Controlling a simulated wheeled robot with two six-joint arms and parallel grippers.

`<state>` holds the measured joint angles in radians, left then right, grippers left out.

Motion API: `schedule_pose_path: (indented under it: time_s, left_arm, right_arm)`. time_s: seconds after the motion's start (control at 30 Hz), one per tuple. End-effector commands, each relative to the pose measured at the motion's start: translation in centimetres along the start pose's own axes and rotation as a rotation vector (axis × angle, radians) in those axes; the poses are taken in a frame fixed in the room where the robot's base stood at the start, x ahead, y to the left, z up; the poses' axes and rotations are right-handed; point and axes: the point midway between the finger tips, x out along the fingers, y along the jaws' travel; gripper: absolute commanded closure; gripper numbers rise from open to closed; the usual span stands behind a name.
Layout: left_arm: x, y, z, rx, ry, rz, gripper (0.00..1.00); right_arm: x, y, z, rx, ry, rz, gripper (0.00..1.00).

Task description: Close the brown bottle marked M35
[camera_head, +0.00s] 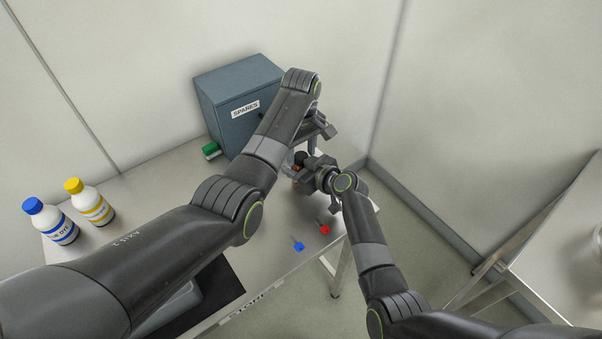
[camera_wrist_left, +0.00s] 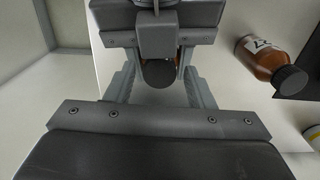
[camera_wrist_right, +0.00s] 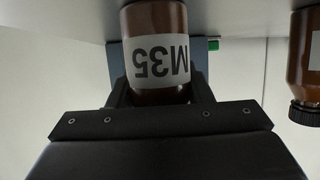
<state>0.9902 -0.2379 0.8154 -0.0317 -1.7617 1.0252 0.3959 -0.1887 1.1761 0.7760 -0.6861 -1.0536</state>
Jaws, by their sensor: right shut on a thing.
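The brown bottle marked M35 (camera_wrist_right: 157,50) shows in the right wrist view, where its label reads upside down. My right gripper (camera_wrist_right: 160,98) is shut around its body. In the left wrist view a dark round cap (camera_wrist_left: 158,74) lies between the fingers of my left gripper (camera_wrist_left: 159,62), with brown glass just beyond it. I cannot tell whether the cap is seated on the bottle's neck. In the head view my left gripper (camera_head: 318,132) is above my right gripper (camera_head: 312,172), and the arms hide most of M35.
A second brown bottle with a black cap (camera_wrist_left: 262,58) stands close by. A grey SPARES cabinet (camera_head: 230,98) is behind. Blue-capped (camera_head: 50,221) and yellow-capped (camera_head: 90,202) bottles stand at left. Small blue (camera_head: 299,246) and red (camera_head: 324,229) pieces lie near the table's front edge.

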Motion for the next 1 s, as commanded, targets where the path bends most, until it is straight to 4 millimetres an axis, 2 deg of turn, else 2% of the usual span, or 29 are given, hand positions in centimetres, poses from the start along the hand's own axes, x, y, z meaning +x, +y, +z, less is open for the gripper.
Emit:
schedule_pose_path:
  time_s: [0.03, 0.33, 0.47, 0.77, 1.0]
  left_arm:
    - [0.0, 0.0, 0.01, 0.0, 0.0, 0.0, 0.56]
    - [-0.02, 0.0, 0.01, 0.0, 0.0, 0.0, 0.96]
    - [-0.02, -0.01, 0.0, 0.018, 0.0, 0.0, 0.97]
    - [0.0, -0.02, -0.01, 0.264, 0.0, -0.001, 0.97]
    - [0.01, -0.03, -0.02, 0.284, 0.0, -0.001, 0.97]
  right_arm:
    - [0.0, 0.01, 0.01, 0.0, 0.0, 0.0, 1.0]
    - [0.0, 0.01, 0.01, 0.0, 0.0, 0.0, 1.0]
    - [0.0, 0.01, 0.01, 0.0, 0.0, 0.0, 1.0]
    - [0.0, 0.02, 0.02, 0.0, 0.0, 0.0, 1.0]
    - [-0.01, 0.02, 0.02, 0.0, 0.0, 0.0, 1.0]
